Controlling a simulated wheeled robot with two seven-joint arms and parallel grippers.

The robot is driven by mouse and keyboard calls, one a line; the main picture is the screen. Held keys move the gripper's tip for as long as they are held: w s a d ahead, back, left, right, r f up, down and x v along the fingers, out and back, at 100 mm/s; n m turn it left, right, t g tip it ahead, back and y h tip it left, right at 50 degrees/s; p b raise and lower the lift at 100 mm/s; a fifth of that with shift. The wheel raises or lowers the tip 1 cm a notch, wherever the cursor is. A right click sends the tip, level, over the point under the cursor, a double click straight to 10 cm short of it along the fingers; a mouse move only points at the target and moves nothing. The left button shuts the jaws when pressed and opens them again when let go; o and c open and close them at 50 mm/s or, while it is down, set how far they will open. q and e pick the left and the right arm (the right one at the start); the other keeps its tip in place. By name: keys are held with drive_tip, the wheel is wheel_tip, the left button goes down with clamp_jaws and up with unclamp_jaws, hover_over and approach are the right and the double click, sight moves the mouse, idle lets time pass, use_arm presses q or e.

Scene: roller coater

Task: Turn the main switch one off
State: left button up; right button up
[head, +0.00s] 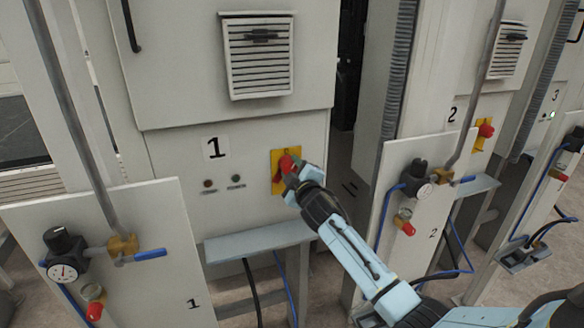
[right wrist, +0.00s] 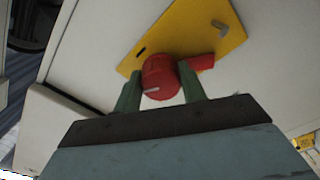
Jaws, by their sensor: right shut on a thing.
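Main switch one is a red rotary knob (head: 285,163) on a yellow plate (head: 277,184), on the cabinet panel to the right of the label "1" (head: 215,148). My right gripper (head: 292,172) reaches it from the lower right and covers part of it. In the right wrist view the red knob (right wrist: 161,78) sits between the two green fingers of the gripper (right wrist: 158,90), which is shut on it. A red handle part sticks out to the right past the right finger. My left gripper is not in view.
A grey ledge (head: 258,241) juts out below the switch. Gauge panels with valves stand at left (head: 110,245) and right (head: 405,215). A second red switch (head: 486,130) is by label "2". A vent (head: 259,57) is above.

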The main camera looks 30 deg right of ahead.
drive_tip(key=n+p, duration=0.1)
drive_tip(key=n, duration=0.5)
drive_tip(key=shift+n, duration=0.4)
idle(0.3)
drive_tip(key=o, duration=1)
drive_tip(key=shift+r, duration=0.1)
drive_tip(key=shift+s, duration=0.15)
drive_tip(key=v, duration=1.3)
drive_tip(key=shift+s+d, duration=0.1)
